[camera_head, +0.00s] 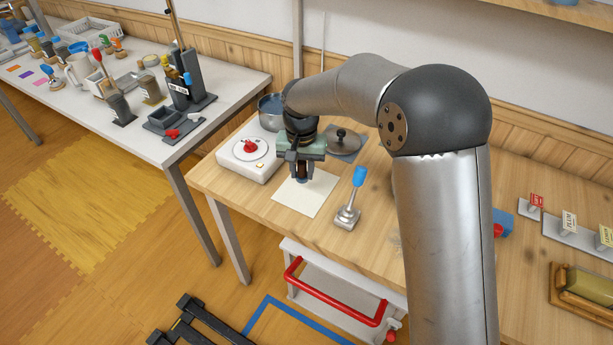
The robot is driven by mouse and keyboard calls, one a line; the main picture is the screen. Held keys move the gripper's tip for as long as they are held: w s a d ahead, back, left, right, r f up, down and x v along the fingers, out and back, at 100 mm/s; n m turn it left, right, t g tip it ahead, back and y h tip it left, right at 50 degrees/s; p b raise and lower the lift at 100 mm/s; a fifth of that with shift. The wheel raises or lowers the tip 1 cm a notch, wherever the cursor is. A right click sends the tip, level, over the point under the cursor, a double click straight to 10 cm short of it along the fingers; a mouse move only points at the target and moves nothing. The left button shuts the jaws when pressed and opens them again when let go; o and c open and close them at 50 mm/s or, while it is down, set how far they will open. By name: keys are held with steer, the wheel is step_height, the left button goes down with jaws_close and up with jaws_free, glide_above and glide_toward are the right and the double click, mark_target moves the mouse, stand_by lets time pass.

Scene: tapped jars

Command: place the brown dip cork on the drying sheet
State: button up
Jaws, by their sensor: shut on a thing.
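My gripper (302,172) points down over the drying sheet (300,202), a pale square lying flat on the wooden table (362,256). The gripper is shut on a small dark object, the brown dip cork (302,179), low over the upper part of the sheet. The fingers hide most of the cork, and its colour is hard to make out. I cannot tell whether the cork touches the sheet.
A metal stand with a blue handle (350,205) is close on the right. A round lid with a black knob (342,141) and a pot (270,110) are behind.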

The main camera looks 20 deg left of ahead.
mark_target(307, 188)
steer(key=shift+w+d+f, duration=0.15)
steer(key=shift+w+f, duration=0.35)
steer(key=shift+f, duration=0.15)
steer(key=shift+w+d+f, duration=0.15)
steer(key=shift+w+f, duration=0.35)
steer(key=shift+f, duration=0.1)
steer(key=shift+w+f, duration=0.1)
steer(key=shift+f, duration=1.5)
steer(key=shift+f, duration=0.2)
steer(key=o, duration=0.8)
steer(key=shift+r, duration=0.15)
